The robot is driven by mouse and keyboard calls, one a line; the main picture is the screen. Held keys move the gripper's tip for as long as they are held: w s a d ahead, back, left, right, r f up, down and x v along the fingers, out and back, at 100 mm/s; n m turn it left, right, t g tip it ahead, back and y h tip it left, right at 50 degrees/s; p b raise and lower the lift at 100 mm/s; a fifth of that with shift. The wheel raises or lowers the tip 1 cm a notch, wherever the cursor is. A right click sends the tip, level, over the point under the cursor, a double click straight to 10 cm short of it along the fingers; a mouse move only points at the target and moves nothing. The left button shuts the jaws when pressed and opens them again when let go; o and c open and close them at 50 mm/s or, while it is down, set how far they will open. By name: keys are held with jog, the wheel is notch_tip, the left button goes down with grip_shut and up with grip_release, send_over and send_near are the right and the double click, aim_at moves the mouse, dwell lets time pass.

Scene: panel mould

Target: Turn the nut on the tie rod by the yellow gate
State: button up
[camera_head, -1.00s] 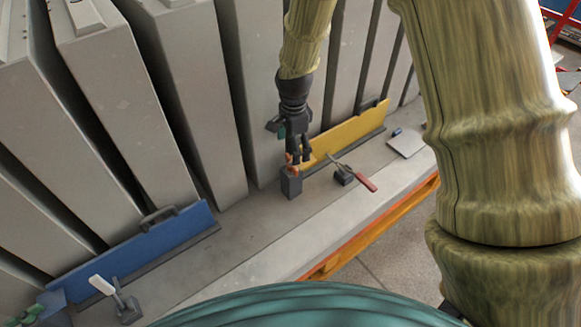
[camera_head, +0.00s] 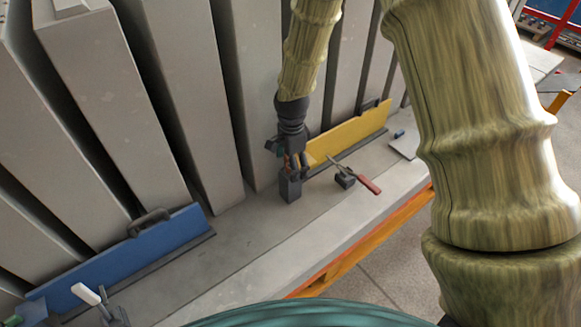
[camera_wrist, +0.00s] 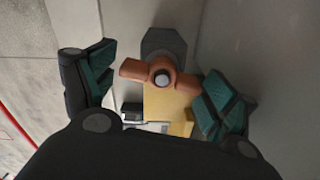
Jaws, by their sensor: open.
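The nut (camera_wrist: 133,70) is a copper-orange wing nut with two lobes, seated around the grey end of the tie rod (camera_wrist: 161,77) in the wrist view. Behind it is a dark grey block, which shows in the head view as a short post (camera_head: 290,189) at the near end of the yellow gate (camera_head: 350,131). My gripper (camera_wrist: 158,76) is open, with one teal-padded finger on each side of the nut. Gaps show between both pads and the nut. In the head view my gripper (camera_head: 293,160) is at the post's top and mostly hides the nut.
A toggle clamp with a red handle (camera_head: 369,185) stands just right of the post. Tall grey panels (camera_head: 186,90) rise close behind. A blue gate (camera_head: 120,250) and a white-handled clamp (camera_head: 87,294) are at the lower left. The grey ledge (camera_head: 240,245) between is clear.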

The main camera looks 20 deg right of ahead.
jog(key=shift+w+f, duration=0.1)
jog(key=shift+w, duration=0.05)
jog(key=c, duration=0.9)
jog(key=shift+m+p, duration=0.45)
jog(key=shift+m, duration=1.35)
jog(key=shift+m+p, duration=0.45)
jog(key=shift+m, duration=1.25)
jog(key=shift+p, duration=0.4)
jog(key=shift+s+r+m+p, duration=0.2)
jog(key=shift+m+p, duration=0.35)
jog(key=shift+m, duration=0.45)
jog(key=shift+f+m, duration=0.15)
jog(key=shift+m, duration=0.55)
